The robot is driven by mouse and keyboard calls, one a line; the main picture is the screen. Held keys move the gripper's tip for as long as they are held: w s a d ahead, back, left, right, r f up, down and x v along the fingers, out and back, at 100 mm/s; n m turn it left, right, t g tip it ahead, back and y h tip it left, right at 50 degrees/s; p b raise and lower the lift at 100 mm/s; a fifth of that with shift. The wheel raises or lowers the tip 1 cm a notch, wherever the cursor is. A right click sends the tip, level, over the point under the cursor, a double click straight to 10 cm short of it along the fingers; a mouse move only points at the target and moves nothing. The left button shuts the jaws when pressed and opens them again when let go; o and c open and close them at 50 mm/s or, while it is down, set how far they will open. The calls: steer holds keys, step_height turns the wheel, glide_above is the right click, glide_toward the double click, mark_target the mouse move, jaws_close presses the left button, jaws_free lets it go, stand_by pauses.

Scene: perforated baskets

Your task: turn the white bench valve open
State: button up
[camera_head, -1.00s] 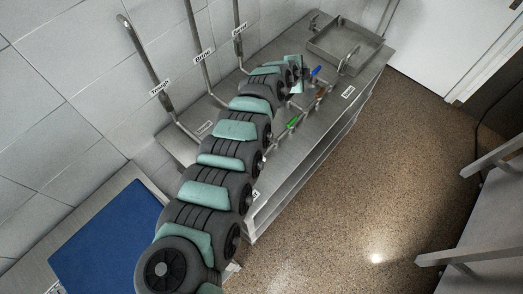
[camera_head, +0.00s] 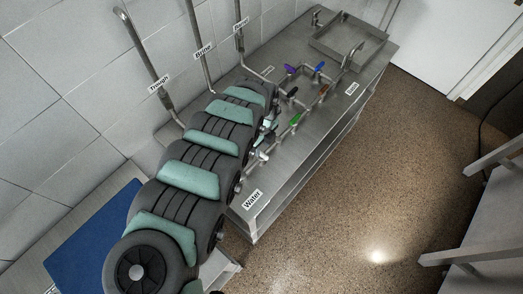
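A small pale piece that looks like the white bench valve (camera_head: 262,156) shows on the pipework at the near end of the steel bench, just right of my arm. It is too small to tell which way its handle points. My gripper (camera_head: 268,129) is low over the bench, just beyond the pale piece and left of the green valve. It is partly hidden by my arm and seems apart from the white valve. The frames do not show whether its fingers are open or shut.
Green (camera_head: 296,119), brown (camera_head: 324,89), black (camera_head: 292,91), blue (camera_head: 319,67) and purple (camera_head: 291,69) valve handles stand along the bench (camera_head: 283,155). A sink (camera_head: 349,40) is at the far end. Labelled pipes rise along the left wall.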

steer(key=shift+f, duration=2.05)
jaws_close()
